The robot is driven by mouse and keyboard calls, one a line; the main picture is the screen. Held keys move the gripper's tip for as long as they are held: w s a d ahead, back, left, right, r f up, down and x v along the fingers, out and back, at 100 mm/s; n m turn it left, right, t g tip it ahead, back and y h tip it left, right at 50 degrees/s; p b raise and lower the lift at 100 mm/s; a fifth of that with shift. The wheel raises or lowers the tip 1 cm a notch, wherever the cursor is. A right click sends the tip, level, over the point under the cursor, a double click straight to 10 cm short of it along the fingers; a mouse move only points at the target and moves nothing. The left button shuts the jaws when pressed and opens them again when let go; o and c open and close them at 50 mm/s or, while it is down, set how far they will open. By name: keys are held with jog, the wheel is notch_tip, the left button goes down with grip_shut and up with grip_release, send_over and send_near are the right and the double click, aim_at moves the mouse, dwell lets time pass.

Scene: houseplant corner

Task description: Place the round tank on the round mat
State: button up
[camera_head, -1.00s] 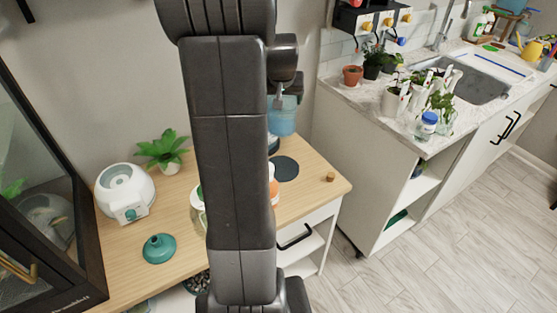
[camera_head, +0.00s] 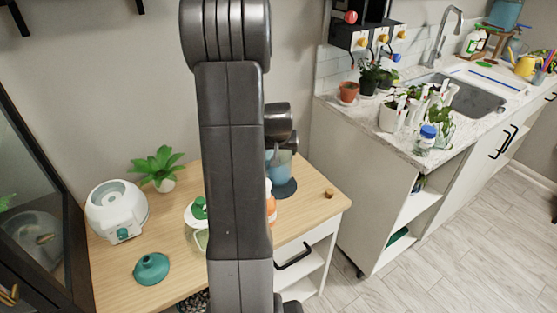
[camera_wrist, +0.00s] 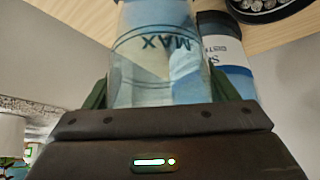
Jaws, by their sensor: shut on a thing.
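The round tank is a clear blue cylinder (camera_head: 279,168) at the right of the wooden table. In the wrist view the tank (camera_wrist: 155,55) shows a MAX line, and my gripper (camera_wrist: 161,90) is shut around it with one green finger on each side. The round mat (camera_head: 287,191) is a dark grey disc on the table. The tank overlaps the mat's back left part in the head view. I cannot tell whether its base touches the mat. My arm hides part of the area to the left.
A bottle with a white and blue label (camera_wrist: 228,55) stands close beside the tank. An orange container (camera_head: 270,202) is partly behind my arm. A small cork-like piece (camera_head: 328,193) lies at the right. A white appliance (camera_head: 116,211), plant (camera_head: 158,168) and teal funnel (camera_head: 152,268) are at the left.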

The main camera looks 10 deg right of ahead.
jog(key=shift+f, duration=1.65)
jog(key=shift+f, duration=0.15)
jog(key=o, duration=1.5)
jog(key=shift+c, duration=0.2)
jog(key=shift+s+r, duration=0.1)
jog(key=shift+r, duration=0.35)
jog(key=v, duration=1.1)
jog(key=shift+s+a+r, duration=0.1)
jog(key=shift+s+r, duration=0.05)
